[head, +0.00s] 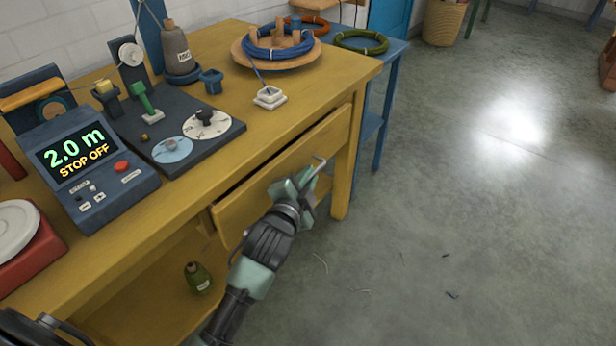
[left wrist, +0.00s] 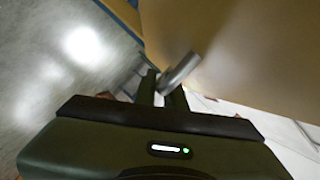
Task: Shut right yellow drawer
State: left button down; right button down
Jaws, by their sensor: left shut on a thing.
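The right yellow drawer (head: 246,202) is in the yellow workbench, under the right part of its top. A dark gap runs along the top of its front, and the drawer looks slightly pulled out. My left gripper (head: 303,178) is at the drawer front, shut on the grey metal bar handle (head: 320,163). In the left wrist view the handle (left wrist: 181,70) slants between the fingers (left wrist: 161,88), close to the yellow drawer front (left wrist: 240,45). The gripper hides part of the front and handle. My right gripper is not in view.
The workbench top (head: 330,75) carries a blue meter (head: 90,165), a dark winding board (head: 165,125) and a round wooden tray (head: 238,52) with blue cable. A green bottle (head: 198,277) stands on the lower shelf. The floor (head: 450,200) at right is open.

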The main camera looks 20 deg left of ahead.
aim_at(294, 170)
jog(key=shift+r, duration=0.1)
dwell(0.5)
pick_arm(q)
jog(key=a+p, duration=0.1)
jog(key=w+a+p, duration=0.1)
jog(key=a, duration=0.1)
jog(key=shift+a+r, duration=0.1)
jog(key=shift+a, duration=0.1)
jog(key=shift+w+a, duration=0.15)
jog(key=shift+a, duration=0.05)
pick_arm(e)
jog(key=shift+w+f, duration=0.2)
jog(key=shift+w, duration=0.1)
pick_arm(q)
jog(key=c, duration=1.5)
grip_release()
jog(key=shift+a, duration=0.1)
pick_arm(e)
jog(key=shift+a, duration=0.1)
